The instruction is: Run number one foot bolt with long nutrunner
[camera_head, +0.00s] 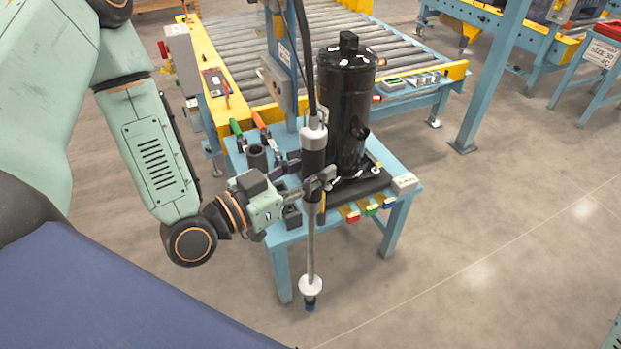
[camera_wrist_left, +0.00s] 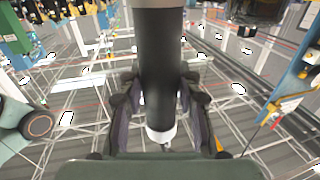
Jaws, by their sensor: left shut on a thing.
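My left gripper (camera_head: 322,183) is shut on the black grip of the long nutrunner (camera_head: 313,155). The nutrunner hangs upright from a cable, with a long thin shaft, a white collar and a dark blue socket at the bottom. The socket shows in front of the blue bench, beside its near edge. In the left wrist view the nutrunner's dark body (camera_wrist_left: 160,70) stands between the fingers (camera_wrist_left: 160,105). The black compressor (camera_head: 347,105) stands upright on a dark base on the bench, just behind the tool. The foot bolts cannot be made out. My right gripper is not in view.
The small blue bench (camera_head: 285,235) carries coloured-handled tools, a black cup (camera_head: 257,157) and red, green and blue blocks along its front. A roller conveyor (camera_head: 300,50) lies behind. A blue post (camera_head: 495,75) stands to the right.

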